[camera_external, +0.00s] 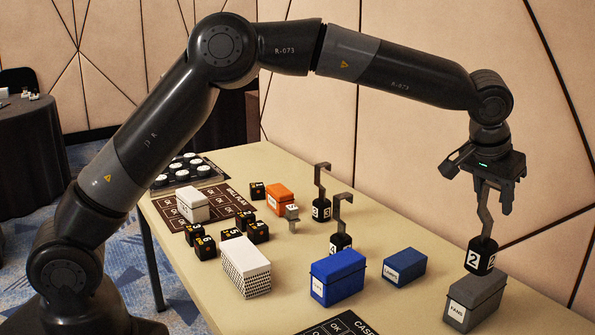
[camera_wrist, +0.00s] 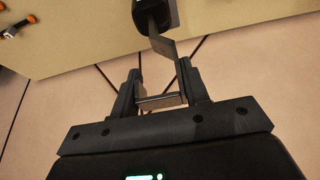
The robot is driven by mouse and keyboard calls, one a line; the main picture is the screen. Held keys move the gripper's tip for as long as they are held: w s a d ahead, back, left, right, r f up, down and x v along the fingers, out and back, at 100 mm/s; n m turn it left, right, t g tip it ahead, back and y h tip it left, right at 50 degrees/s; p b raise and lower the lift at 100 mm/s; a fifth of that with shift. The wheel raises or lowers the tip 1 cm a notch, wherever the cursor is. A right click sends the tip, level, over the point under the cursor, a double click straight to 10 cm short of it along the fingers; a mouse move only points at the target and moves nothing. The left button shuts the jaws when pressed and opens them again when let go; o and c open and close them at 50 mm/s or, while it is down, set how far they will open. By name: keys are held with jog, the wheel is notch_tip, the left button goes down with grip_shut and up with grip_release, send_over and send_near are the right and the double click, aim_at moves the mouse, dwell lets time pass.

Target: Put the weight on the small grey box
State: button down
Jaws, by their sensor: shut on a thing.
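My gripper (camera_external: 492,185) is shut on the hooked grey stem of the black weight (camera_external: 480,258) marked 2. The weight hangs upright just above or on the grey box (camera_external: 476,300) labelled FANS at the right of the table; I cannot tell whether they touch. In the wrist view the stem is between my fingers (camera_wrist: 160,100), and the black weight (camera_wrist: 152,14) shows at the top edge. The grey box cannot be made out in the wrist view.
Left of the grey box stand a small blue box (camera_external: 404,267), a larger blue box (camera_external: 338,277) and a white box (camera_external: 245,267). Two other hooked weights (camera_external: 321,208) (camera_external: 341,242) stand mid-table. An orange box (camera_external: 279,199) and several black cubes (camera_external: 258,232) are farther left.

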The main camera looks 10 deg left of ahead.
aim_at(487, 209)
jog(key=shift+w+d+f, duration=0.1)
jog(key=shift+w+f, duration=0.15)
jog(key=shift+w, duration=0.3)
jog(key=shift+w+d+f, duration=0.1)
jog(key=shift+w+f, duration=0.15)
jog(key=shift+w, duration=0.3)
jog(key=shift+a+f, duration=0.1)
jog(key=shift+f, duration=2)
jog(key=c, duration=0.8)
grip_release()
jog(key=shift+f, duration=0.15)
